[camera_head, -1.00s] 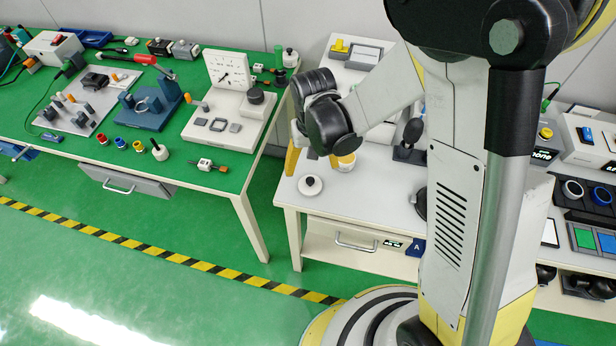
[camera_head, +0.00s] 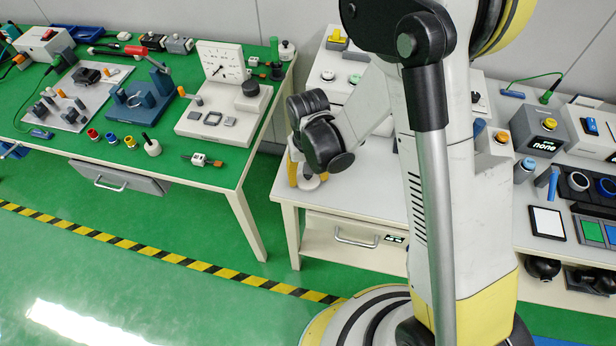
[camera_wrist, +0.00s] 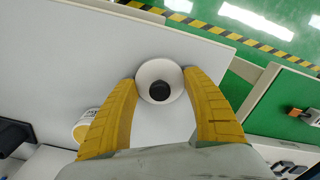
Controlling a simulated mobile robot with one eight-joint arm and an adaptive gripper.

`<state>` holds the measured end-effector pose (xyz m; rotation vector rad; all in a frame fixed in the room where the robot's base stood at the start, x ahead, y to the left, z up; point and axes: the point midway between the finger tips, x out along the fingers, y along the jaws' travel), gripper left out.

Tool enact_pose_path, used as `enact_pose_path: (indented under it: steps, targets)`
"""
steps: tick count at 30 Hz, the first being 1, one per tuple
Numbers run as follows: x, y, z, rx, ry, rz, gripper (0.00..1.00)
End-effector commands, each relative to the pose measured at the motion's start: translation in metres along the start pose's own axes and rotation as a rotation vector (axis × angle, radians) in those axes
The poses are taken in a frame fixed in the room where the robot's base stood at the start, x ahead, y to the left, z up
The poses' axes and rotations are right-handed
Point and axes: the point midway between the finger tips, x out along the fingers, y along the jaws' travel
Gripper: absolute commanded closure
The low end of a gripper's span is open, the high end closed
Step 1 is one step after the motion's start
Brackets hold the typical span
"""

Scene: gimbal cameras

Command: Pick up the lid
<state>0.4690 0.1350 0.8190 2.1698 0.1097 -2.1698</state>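The lid is a round white disc with a black knob and lies on the white table. In the wrist view the lid (camera_wrist: 150,72) sits between the two yellow fingertips of my gripper (camera_wrist: 160,80), with one finger at each side of its rim. The fingers are spread about as wide as the lid; I cannot tell whether they touch it. In the head view my gripper (camera_head: 307,176) is low over the table's front left corner, and the lid (camera_head: 311,184) shows partly below it.
The white table (camera_head: 370,205) ends close to the lid. A green workbench (camera_head: 215,172) with several tools stands to the left, across a gap.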

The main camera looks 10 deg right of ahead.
Motion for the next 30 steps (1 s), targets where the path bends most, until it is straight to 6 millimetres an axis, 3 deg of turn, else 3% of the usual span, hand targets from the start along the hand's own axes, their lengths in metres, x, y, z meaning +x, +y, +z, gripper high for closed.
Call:
enact_pose_path:
  steps: [14,22,30]
  targets:
    - [-0.005,0.000,0.000,0.000,0.000,0.000,0.58]
    - [-0.048,0.000,0.000,0.000,0.000,0.000,0.58]
    - [-0.082,0.061,0.021,0.006,0.000,0.000,0.58]
